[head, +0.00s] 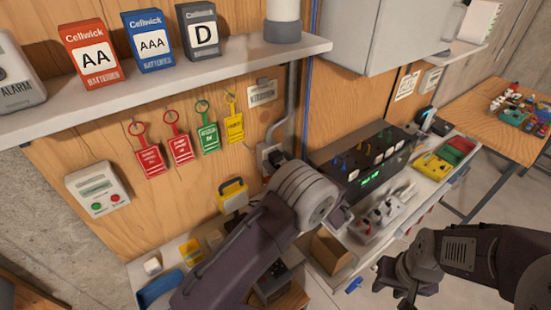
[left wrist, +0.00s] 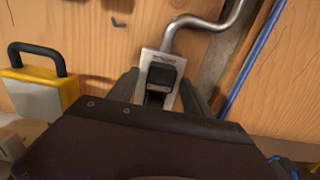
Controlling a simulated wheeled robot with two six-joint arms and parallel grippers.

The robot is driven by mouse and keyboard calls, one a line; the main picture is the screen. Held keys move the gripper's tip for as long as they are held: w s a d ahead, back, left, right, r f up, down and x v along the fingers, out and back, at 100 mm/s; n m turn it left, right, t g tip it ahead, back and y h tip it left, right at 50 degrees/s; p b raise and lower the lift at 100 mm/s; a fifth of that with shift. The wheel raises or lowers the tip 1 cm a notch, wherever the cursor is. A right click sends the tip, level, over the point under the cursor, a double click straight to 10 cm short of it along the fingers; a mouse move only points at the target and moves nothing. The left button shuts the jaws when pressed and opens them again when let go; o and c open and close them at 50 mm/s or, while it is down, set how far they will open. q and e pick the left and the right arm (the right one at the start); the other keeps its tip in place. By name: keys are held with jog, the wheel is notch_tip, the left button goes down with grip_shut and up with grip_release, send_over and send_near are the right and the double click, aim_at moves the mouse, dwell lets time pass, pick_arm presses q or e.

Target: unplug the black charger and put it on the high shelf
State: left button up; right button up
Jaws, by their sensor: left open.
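The black charger (left wrist: 161,77) sits in a pale metal wall socket plate (left wrist: 158,60), below a grey conduit, in the left wrist view. My left gripper (left wrist: 160,100) is open, with one dark finger on each side of the charger. I cannot tell whether the fingers touch it. In the head view my left gripper (head: 277,160) is at the wall socket, and my own wrist partly hides that spot. The high shelf (head: 240,63) runs along the wall above, at the upper left. My right gripper (head: 396,282) hangs over the floor at lower right; its opening is unclear.
Battery boxes (head: 152,40), an alarm box (head: 15,80) and a grey cylinder (head: 282,20) stand on the high shelf. Several coloured tags (head: 180,140) hang below it. A yellow padlock (left wrist: 40,90) is left of the socket. A grey cabinet (head: 375,30) is at upper right.

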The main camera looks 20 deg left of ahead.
dwell(0.3)
pick_arm(q)
grip_shut()
jog(key=shift+s+d, duration=0.1)
jog(key=shift+d, duration=0.05)
jog(key=shift+v, duration=2.85)
